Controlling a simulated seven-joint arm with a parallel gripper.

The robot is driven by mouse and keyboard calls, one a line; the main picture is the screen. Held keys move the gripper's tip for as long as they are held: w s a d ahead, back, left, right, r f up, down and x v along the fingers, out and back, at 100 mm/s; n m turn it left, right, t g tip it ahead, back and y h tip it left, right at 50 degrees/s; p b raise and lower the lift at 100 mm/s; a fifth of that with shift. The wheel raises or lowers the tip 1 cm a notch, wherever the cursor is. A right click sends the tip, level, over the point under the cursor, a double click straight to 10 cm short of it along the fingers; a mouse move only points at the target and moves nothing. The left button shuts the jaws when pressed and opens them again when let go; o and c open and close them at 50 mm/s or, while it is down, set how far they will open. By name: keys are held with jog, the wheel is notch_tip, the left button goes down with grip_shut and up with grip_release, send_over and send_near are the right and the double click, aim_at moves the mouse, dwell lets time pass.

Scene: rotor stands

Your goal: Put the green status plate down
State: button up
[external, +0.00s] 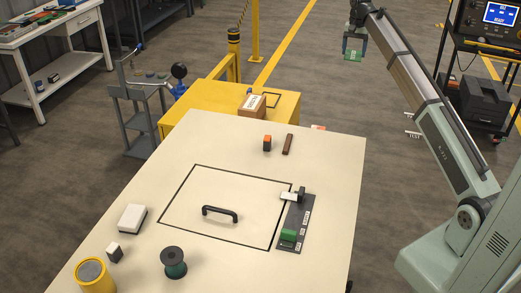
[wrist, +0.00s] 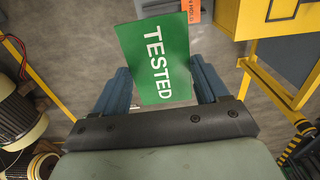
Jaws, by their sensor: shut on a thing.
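The green status plate (wrist: 157,65), lettered "TESTED" in white, is between the blue-grey fingers of my gripper (wrist: 160,88) in the wrist view. My gripper is shut on it. In the external view my gripper (external: 355,47) is high at the top right, beyond the pale table and over the floor. The green plate (external: 353,56) shows small below the fingers, clear of any surface. A dark strip-shaped stand (external: 294,222) lies on the right part of the table.
The pale table (external: 230,142) holds a black handle (external: 220,212), an orange-black block (external: 267,142), a brown bar (external: 288,144), a white block (external: 132,217), a green spool (external: 173,262) and a yellow pot (external: 92,275). A yellow cabinet (external: 195,105) stands behind. The table's right edge is clear.

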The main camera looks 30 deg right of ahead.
jog(key=w+a+n, duration=0.2)
jog(key=a+n, duration=0.1)
jog(key=a, duration=1.6)
jog(key=n, duration=0.6)
send_over(226, 145)
notch_tip(226, 145, down, 5)
jog(key=shift+f, duration=5.1)
jog(key=shift+f, duration=0.2)
jog(key=o, duration=1.1)
notch_tip(226, 145, up, 12)
jog(key=shift+r, duration=0.2)
